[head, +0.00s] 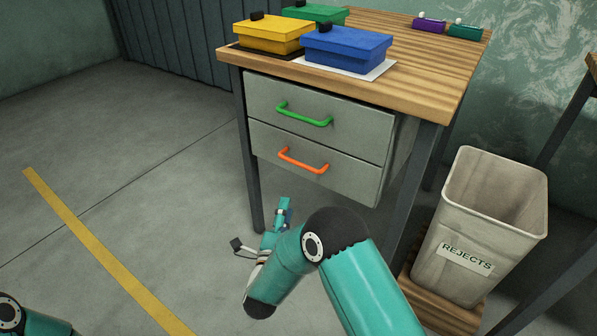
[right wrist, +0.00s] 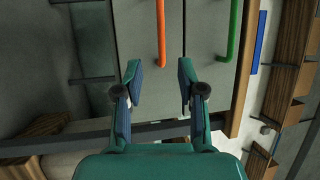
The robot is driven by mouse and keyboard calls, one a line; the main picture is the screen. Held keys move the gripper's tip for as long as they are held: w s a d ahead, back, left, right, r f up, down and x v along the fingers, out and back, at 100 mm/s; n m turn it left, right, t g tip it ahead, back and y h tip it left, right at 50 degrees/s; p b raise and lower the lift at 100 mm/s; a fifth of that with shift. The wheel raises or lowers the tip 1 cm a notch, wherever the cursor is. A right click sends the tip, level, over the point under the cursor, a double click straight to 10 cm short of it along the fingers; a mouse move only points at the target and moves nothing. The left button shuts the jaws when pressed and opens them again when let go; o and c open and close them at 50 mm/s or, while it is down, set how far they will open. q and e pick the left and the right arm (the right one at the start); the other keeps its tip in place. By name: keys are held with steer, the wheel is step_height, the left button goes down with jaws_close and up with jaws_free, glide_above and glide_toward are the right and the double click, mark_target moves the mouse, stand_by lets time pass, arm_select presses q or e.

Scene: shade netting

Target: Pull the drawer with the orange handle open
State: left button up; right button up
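The orange handle (head: 303,160) is a horizontal bar on the lower drawer (head: 340,180) of a wooden-topped desk. The drawer front looks flush with the one above it, so it appears shut. My right gripper (head: 284,212) is low in front of the desk, below the handle in the head view. In the right wrist view the gripper (right wrist: 160,78) is open and empty. The orange handle (right wrist: 161,35) shows beyond the fingertips, in line with the gap between them and apart from them. My left gripper is not in view.
The upper drawer has a green handle (head: 304,116), also in the right wrist view (right wrist: 231,45). Yellow (head: 268,36), blue (head: 345,50) and green (head: 318,14) boxes stand on the desk top (head: 430,80). A REJECTS bin (head: 455,235) stands right. Floor at left is clear.

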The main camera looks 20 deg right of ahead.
mark_target(298, 162)
steer(key=b+x, duration=0.2)
steer(key=x, duration=1.4)
steer(key=shift+d+b, duration=0.1)
steer(key=shift+b, duration=0.25)
jaws_close()
